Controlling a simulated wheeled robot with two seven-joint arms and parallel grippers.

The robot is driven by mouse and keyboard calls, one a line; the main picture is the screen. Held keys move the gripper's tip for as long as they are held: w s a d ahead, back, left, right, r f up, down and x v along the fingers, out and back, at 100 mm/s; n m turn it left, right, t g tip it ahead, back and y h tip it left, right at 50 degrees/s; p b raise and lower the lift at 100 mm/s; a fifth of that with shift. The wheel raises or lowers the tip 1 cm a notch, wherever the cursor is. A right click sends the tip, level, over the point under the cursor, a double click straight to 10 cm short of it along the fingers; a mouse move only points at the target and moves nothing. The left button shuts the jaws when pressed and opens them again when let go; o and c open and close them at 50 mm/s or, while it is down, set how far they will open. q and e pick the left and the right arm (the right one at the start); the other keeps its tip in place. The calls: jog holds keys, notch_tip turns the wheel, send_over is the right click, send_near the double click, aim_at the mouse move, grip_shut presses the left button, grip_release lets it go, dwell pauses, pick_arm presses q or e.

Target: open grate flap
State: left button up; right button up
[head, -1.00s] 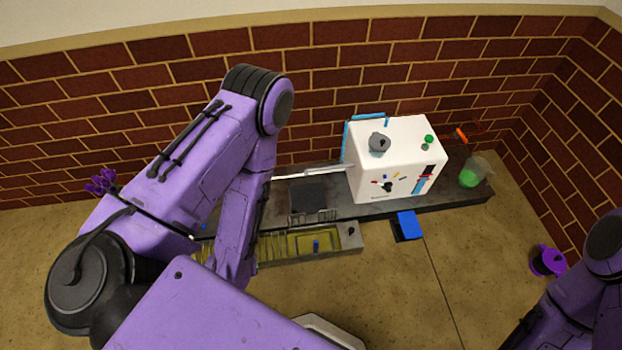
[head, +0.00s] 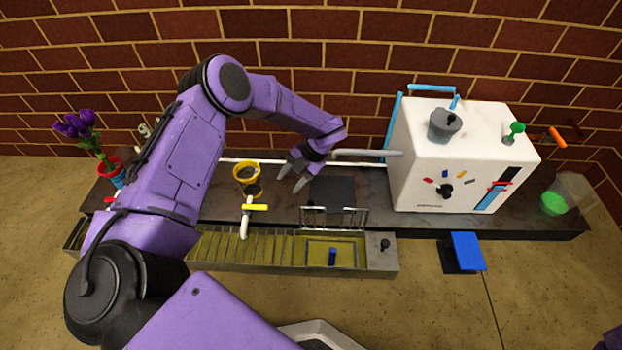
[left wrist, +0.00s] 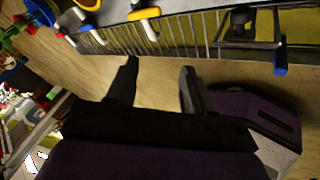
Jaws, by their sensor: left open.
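The grate (head: 270,249) is a slatted trough with a yellow inside along the counter's front. At its right end a framed flap (head: 345,246) with an upright blue handle (head: 332,257) lies level with the grate and looks shut. My left gripper (head: 291,181) is open and empty above the counter, behind and left of the flap. In the left wrist view the open jaws (left wrist: 156,85) point towards the slats, with the flap's frame (left wrist: 279,30) and blue handle (left wrist: 280,69) to the right. My right gripper is out of view.
A yellow-rimmed pot (head: 246,174) and a yellow-handled tap (head: 246,216) stand left of the gripper. A wire rack (head: 335,218) stands behind the flap. A white machine (head: 460,160) with a side pipe is at right. Purple flowers (head: 82,128) are far left.

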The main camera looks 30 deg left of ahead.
aim_at(311, 201)
pick_arm(q)
jog(key=w+d+f+n+t+h+b, duration=0.1)
jog(key=w+d+f+n+h+b, duration=0.1)
jog(key=w+n+h+b, duration=0.35)
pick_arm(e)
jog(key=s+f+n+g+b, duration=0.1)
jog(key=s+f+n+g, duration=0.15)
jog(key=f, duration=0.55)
pick_arm(q)
jog(key=shift+h, duration=0.65)
jog(key=b+x, duration=0.1)
jog(key=x, duration=0.2)
jog(key=b+x, duration=0.1)
jog(key=x, duration=0.2)
jog(key=w+b+x, duration=0.1)
jog(key=x, duration=0.2)
jog(key=shift+d+f, duration=0.15)
jog(key=shift+d, duration=0.1)
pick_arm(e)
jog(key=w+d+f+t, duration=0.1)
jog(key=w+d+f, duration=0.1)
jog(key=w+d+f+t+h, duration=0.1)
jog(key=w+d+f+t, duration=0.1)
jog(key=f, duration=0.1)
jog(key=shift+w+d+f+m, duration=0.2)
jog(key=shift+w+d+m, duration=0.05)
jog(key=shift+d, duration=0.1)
pick_arm(q)
grip_shut()
jog(key=shift+d, duration=0.1)
